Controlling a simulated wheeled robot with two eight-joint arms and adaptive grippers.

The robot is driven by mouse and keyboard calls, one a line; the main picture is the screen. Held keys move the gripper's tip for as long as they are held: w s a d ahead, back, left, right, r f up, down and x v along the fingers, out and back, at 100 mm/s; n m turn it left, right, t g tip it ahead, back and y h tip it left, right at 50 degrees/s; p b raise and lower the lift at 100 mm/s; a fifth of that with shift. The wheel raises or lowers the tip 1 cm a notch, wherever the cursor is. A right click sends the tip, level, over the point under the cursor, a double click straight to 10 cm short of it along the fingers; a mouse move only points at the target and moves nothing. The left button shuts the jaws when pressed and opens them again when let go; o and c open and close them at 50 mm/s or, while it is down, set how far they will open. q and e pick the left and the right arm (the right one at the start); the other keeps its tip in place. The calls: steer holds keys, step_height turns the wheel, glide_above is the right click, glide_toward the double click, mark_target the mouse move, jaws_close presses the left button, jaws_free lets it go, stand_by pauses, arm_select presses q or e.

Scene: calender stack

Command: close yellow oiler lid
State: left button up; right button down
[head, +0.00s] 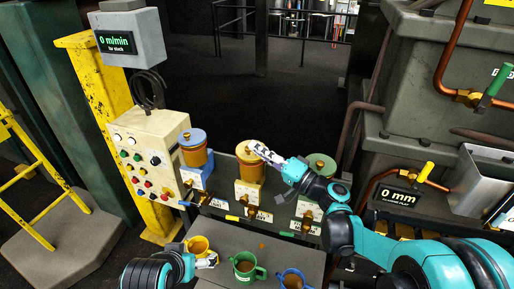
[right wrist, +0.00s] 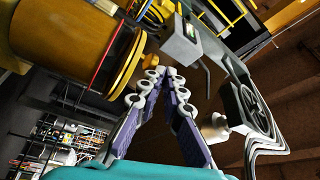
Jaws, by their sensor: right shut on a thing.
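The yellow oiler (head: 248,170) is the middle one of three oilers on the bench, and its upper part shows large at left in the right wrist view (right wrist: 70,40). Its yellow lid (right wrist: 127,62) is at the oiler's top end, beside my fingers; its exact angle is hard to tell. My right gripper (head: 257,148) reaches in from the right at the top of this oiler. Its fingertips (right wrist: 166,72) are drawn together at the lid; the gripped spot is hidden. My left gripper (head: 208,261) is low beside a yellow mug (head: 197,244); its finger opening is unclear.
A blue oiler (head: 193,150) stands to the left and a green-topped oiler (head: 321,164) to the right, partly behind my right arm. Green (head: 244,264) and blue (head: 291,279) mugs stand in front. A control box (head: 150,155) is at left.

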steer(key=v, duration=1.1)
steer(key=s+a+f+n+g+h+b, duration=0.15)
steer(key=s+f+g+h, duration=0.35)
steer(key=s+f+h, duration=0.6)
steer(key=s+d+f+h, duration=0.2)
steer(key=s+d+f, duration=0.1)
steer(key=d, duration=0.2)
steer(key=s+d+f+n+h+b, duration=0.1)
steer(key=s+d+f+h, duration=0.1)
steer(key=d, duration=0.4)
steer(key=shift+s+f+h+b, duration=0.35)
steer(key=shift+s+f, duration=0.25)
steer(key=shift+s, duration=0.3)
steer(key=shift+d, duration=0.1)
